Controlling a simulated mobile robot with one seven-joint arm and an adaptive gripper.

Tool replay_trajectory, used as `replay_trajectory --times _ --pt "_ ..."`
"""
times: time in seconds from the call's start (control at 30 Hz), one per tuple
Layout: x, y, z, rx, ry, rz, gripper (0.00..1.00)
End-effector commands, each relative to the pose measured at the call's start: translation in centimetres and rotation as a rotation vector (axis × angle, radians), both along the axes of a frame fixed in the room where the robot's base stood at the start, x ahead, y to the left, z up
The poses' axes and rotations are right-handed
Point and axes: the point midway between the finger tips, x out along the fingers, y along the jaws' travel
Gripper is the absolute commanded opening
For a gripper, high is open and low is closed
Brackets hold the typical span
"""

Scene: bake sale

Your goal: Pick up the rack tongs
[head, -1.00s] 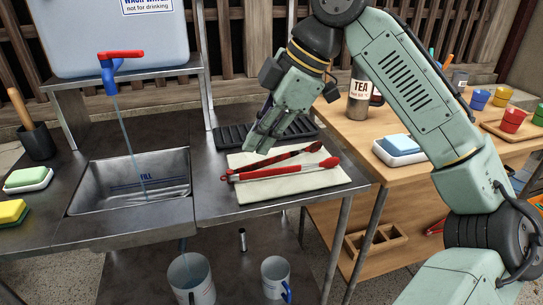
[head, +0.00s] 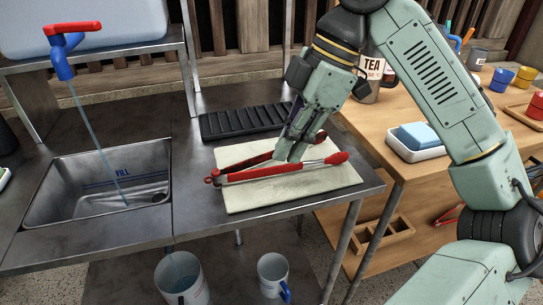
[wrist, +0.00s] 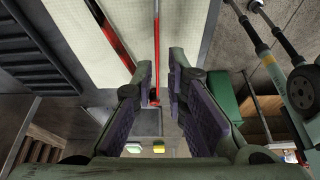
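The rack tongs (head: 257,173) lie on a pale board (head: 245,200) on the metal counter. Their two red-and-metal arms spread in a narrow V towards the right and come together at the left end. My gripper (head: 287,156) points down at about mid-length of the tongs, close above or at the front arm. In the wrist view my gripper (wrist: 160,78) has its fingers apart, with one tong arm (wrist: 157,40) showing between them. The other, darker red arm (wrist: 105,28) passes left of the fingers. Whether the fingers touch the tongs cannot be told.
A black ribbed mat (head: 240,121) lies behind the board. A sink (head: 100,185) under a running tap (head: 65,60) is at left. A wooden table (head: 385,165) at right holds a tea container (head: 371,75) and a blue sponge in a white dish (head: 415,150).

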Motion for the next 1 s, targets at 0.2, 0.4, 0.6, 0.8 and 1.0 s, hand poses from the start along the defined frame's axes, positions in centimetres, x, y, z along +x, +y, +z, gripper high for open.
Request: replay_trajectory --times 0.2,0.4,0.6,0.8,1.0 --pt "-0.2 1.3 -3.1 -0.002 0.001 -0.001 0.13" --pt "-0.2 1.7 -3.9 0.0 0.0 -0.001 0.13" --pt "-0.2 1.7 -3.9 0.0 0.0 -0.001 0.1" --pt "-0.2 1.7 -3.9 0.0 -0.001 -0.001 0.0" --pt "-0.2 1.7 -3.9 0.0 -0.001 -0.001 0.0"
